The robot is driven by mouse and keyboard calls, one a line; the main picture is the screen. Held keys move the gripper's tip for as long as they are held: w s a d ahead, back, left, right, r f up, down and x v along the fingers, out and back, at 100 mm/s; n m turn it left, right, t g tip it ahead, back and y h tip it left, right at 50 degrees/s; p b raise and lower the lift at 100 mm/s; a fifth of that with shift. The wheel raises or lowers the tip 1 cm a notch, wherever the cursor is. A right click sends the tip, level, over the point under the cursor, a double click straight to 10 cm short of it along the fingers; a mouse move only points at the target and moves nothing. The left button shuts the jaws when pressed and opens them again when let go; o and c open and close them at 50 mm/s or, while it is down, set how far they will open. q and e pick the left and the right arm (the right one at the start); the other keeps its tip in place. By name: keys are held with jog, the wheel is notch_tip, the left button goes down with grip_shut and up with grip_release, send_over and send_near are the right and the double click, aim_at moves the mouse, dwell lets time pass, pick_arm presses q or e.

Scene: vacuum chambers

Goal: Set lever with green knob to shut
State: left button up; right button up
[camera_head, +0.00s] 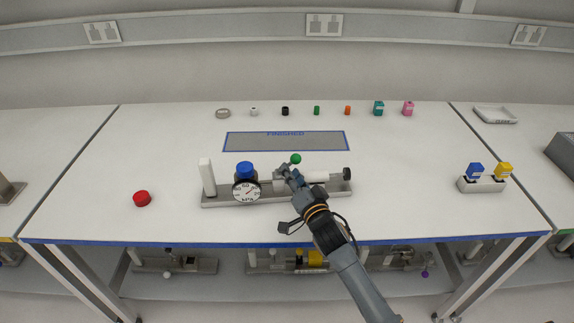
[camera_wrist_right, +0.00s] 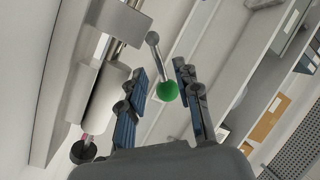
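The green knob (camera_head: 295,159) tops a lever on the vacuum apparatus (camera_head: 225,199), a grey base with a white post, a dial gauge (camera_head: 246,190) and a white cylinder. My right gripper (camera_head: 284,172) is at the lever, close to the knob. In the right wrist view the green knob (camera_wrist_right: 167,91) sits at the end of a metal rod, between the two fingers of my right gripper (camera_wrist_right: 168,95). The fingers are spread, with gaps visible on both sides of the knob. My arm hides part of the apparatus. My left gripper is not in view.
A red button (camera_head: 142,198) lies left of the apparatus. A holder (camera_head: 481,186) with blue and yellow pieces stands at the right. Behind are a grey "FINISHED" mat (camera_head: 286,141) and a row of small coloured items.

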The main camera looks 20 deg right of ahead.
jog(key=shift+w+a, duration=0.15)
jog(key=shift+w, duration=1.8)
grip_shut()
